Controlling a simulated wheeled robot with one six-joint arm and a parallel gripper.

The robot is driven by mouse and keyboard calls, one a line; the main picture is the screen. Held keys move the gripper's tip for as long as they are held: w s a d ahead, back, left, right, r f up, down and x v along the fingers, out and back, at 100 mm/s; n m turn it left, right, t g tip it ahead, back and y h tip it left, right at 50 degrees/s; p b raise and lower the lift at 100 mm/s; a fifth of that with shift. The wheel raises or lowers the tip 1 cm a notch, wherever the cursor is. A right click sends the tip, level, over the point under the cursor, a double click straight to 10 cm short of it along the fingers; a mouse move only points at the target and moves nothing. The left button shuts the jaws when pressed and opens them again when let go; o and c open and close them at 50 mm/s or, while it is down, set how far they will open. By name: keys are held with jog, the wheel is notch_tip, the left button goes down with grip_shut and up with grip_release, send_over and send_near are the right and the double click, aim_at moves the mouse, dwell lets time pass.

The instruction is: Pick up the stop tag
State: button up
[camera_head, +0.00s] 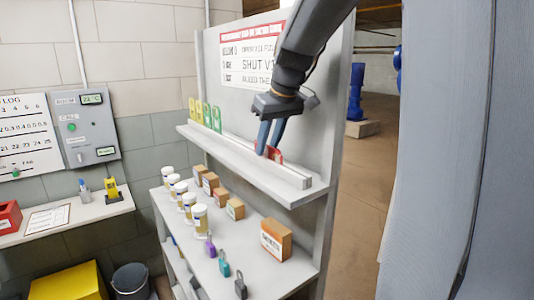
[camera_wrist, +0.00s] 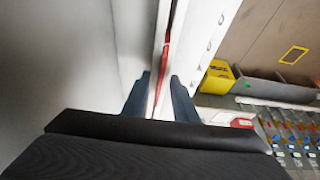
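The stop tag is a red tag (camera_head: 275,155) standing on the upper shelf (camera_head: 236,157) of the grey rack, partly hidden behind my gripper's fingers. In the wrist view it shows edge-on as a thin red strip (camera_wrist: 160,75). My gripper (camera_head: 268,148) points down at the shelf, with its dark blue fingers at the tag. In the wrist view my gripper (camera_wrist: 160,80) has one finger on each side of the red strip, with a gap between fingers and strip. It looks open. The tag's lower part is hidden in the wrist view.
Several green and yellow tags (camera_head: 206,115) stand at the left of the same shelf. The lower shelf holds white jars (camera_head: 199,220), cardboard boxes (camera_head: 276,239) and padlocks (camera_head: 224,262). The rack's back panel with a sign (camera_head: 250,55) rises close behind my gripper.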

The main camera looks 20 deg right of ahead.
grip_shut()
jog(key=shift+r, duration=0.1)
notch_tip(320, 180, up, 10)
jog(key=b, duration=0.3)
dwell(0.3)
